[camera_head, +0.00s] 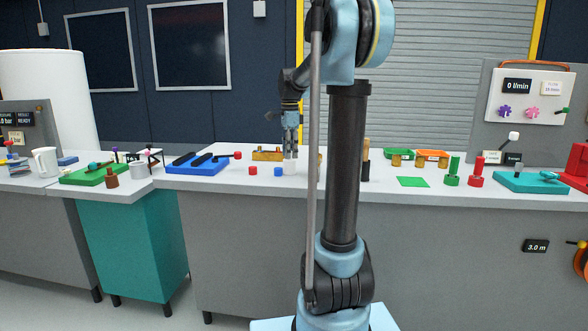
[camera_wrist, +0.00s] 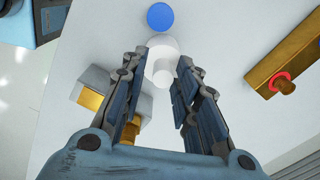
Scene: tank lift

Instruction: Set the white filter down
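The white filter (camera_head: 289,168) is a small white cylinder low over the grey bench, at about the height of the red and blue pieces beside it. In the wrist view the white filter (camera_wrist: 163,50) lies between my fingertips, with a narrower part towards the camera. My gripper (camera_head: 290,155) points straight down over it. In the wrist view my gripper (camera_wrist: 163,56) has its fingers about one filter width apart, and they appear shut on the filter. I cannot tell whether the filter's underside touches the bench.
A blue disc (camera_wrist: 160,17) lies just beyond the filter, and a red piece (camera_head: 253,170) is farther left. A brass-coloured block (camera_head: 267,155) stands behind, and a blue tray (camera_head: 200,164) lies left. A green square (camera_head: 412,182) lies on the bench to the right.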

